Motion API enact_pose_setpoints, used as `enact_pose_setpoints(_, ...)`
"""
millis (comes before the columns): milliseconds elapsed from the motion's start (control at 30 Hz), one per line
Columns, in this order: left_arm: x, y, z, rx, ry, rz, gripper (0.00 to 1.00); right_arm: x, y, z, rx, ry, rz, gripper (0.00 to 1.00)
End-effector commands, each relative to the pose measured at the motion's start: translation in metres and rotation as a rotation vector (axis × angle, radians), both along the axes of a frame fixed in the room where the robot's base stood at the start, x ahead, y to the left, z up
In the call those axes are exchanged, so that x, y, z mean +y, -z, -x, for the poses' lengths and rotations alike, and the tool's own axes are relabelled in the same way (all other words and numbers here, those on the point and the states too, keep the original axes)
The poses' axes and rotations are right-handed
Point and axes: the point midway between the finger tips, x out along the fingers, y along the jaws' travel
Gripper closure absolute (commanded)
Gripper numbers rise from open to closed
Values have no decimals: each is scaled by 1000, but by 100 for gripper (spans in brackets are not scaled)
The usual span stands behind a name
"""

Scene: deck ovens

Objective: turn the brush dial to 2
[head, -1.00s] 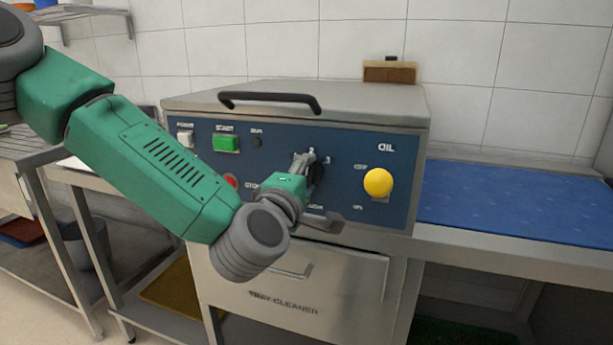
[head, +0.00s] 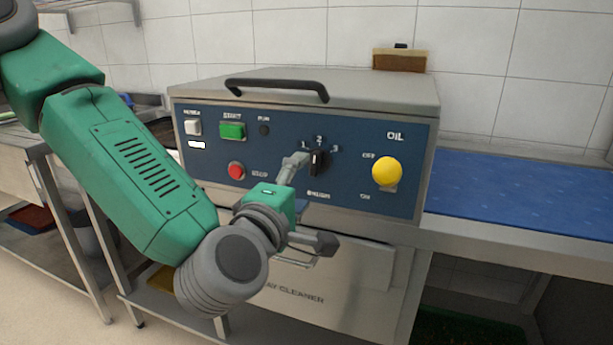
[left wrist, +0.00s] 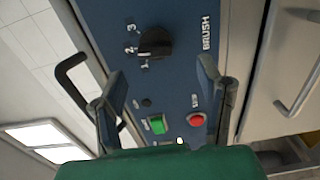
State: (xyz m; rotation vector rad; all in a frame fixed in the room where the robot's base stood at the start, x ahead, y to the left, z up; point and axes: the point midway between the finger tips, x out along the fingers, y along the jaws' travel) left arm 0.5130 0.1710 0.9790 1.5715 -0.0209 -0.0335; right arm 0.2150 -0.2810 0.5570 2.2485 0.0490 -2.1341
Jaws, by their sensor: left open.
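The brush dial (head: 319,163) is a black knob on the blue front panel, with marks 1, 2 and 3 above it and BRUSH below. Its bar stands nearly upright and appears to point at 2. In the left wrist view the dial (left wrist: 154,42) lies beyond the fingertips, its bar aimed toward the 2. My left gripper (head: 314,201) is open and empty, in front of the panel. One finger shows just left of the dial and the other below it. In the left wrist view the gripper (left wrist: 162,72) has clear space between its fingers. My right gripper is not in view.
The panel also has a green start button (head: 232,131), a red stop button (head: 236,171) and a yellow oil knob (head: 387,171). A black handle (head: 276,88) lies on the lid. A blue worktop (head: 520,195) stands at the right.

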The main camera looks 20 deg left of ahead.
Motion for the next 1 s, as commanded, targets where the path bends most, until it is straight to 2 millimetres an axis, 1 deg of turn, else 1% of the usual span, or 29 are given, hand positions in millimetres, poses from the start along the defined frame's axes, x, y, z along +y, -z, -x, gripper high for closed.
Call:
enact_pose_setpoints(233, 0, 0, 1, 0, 0, 0, 40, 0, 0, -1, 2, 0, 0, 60)
enact_pose_setpoints(267, 0, 0, 1, 0, 0, 0, 50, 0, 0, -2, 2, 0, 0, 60)
enact_pose_setpoints(300, 0, 0, 2, 2, 0, -8, 64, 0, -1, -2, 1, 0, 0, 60)
enact_pose_setpoints(333, -1, 0, 3, 3, 1, -21, 66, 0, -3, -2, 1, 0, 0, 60)
enact_pose_setpoints(367, -2, 1, 4, 7, 1, -45, 66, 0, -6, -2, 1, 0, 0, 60)
enact_pose_setpoints(433, -6, 4, 8, 21, 3, -147, 66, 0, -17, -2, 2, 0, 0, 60)
enact_pose_setpoints(467, -8, 5, 11, 29, 5, -211, 66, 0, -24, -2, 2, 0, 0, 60)
enact_pose_setpoints(567, -13, 11, 25, 49, 12, -500, 66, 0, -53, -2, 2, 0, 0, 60)
enact_pose_setpoints(600, -13, 12, 32, 51, 15, -636, 66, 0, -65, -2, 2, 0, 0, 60)
enact_pose_setpoints(667, -12, 11, 41, 48, 20, -840, 66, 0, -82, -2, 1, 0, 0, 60)
enact_pose_setpoints(700, -10, 10, 47, 42, 21, -972, 66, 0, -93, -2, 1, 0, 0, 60)
enact_pose_setpoints(800, -5, 3, 60, 11, 22, -1269, 66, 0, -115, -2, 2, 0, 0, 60)
enact_pose_setpoints(900, -2, -4, 68, -24, 19, -1491, 66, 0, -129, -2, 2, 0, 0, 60)
enact_pose_setpoints(1000, 0, -9, 73, -50, 12, -1626, 66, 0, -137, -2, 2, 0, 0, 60)
